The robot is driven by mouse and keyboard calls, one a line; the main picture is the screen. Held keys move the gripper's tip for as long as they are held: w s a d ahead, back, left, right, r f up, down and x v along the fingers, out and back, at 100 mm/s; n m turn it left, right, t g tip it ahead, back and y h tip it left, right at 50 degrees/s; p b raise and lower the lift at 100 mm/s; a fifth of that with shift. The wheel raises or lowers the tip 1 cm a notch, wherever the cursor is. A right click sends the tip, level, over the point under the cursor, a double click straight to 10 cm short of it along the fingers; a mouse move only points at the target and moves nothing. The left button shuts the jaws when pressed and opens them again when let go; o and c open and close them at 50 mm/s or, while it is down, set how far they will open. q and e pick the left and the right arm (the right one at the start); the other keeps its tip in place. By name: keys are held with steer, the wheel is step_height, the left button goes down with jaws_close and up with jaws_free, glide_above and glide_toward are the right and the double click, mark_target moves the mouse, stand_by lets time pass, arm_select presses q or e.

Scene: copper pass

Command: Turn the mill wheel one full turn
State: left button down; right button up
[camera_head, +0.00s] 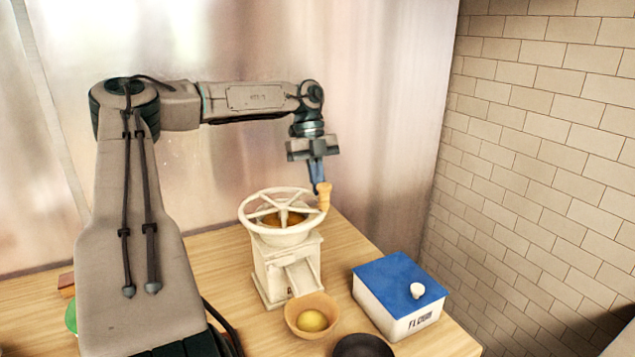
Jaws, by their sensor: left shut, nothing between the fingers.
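A cream mill (286,271) stands on the wooden table. On its top lies a spoked mill wheel (257,211) with a wooden knob (323,196) standing up at its right rim. My left gripper (318,188) points down at the knob, its blue fingers shut with nothing between them. The fingertips are right at the knob, on its left side; whether they touch it I cannot tell. Brown contents show between the wheel's spokes. My right gripper is out of view.
A wooden bowl (297,306) with a yellow round thing (312,320) stands in front of the mill. A white box marked flour with a blue lid (390,277) stands to the right. A dark round dish (362,346) is at the front edge. A brick wall (540,150) bounds the right.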

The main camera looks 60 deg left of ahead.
arm_select(q)
steer(key=shift+s+d+m, duration=0.2)
steer(key=shift+d+m, duration=0.2)
steer(key=shift+m, duration=0.2)
steer(key=shift+s+d+m+g+y, duration=0.35)
steer(key=shift+d+m+g, duration=0.3)
steer(key=shift+m, duration=0.45)
steer(key=m+g+b, duration=0.1)
steer(key=m+b, duration=0.1)
steer(key=m, duration=0.2)
glide_above(307, 224)
steer(key=w+a, duration=0.1)
steer(key=a, duration=0.1)
steer(key=shift+w+d+y, duration=0.2)
steer(key=shift+d+y, duration=0.05)
steer(key=shift+y, duration=0.1)
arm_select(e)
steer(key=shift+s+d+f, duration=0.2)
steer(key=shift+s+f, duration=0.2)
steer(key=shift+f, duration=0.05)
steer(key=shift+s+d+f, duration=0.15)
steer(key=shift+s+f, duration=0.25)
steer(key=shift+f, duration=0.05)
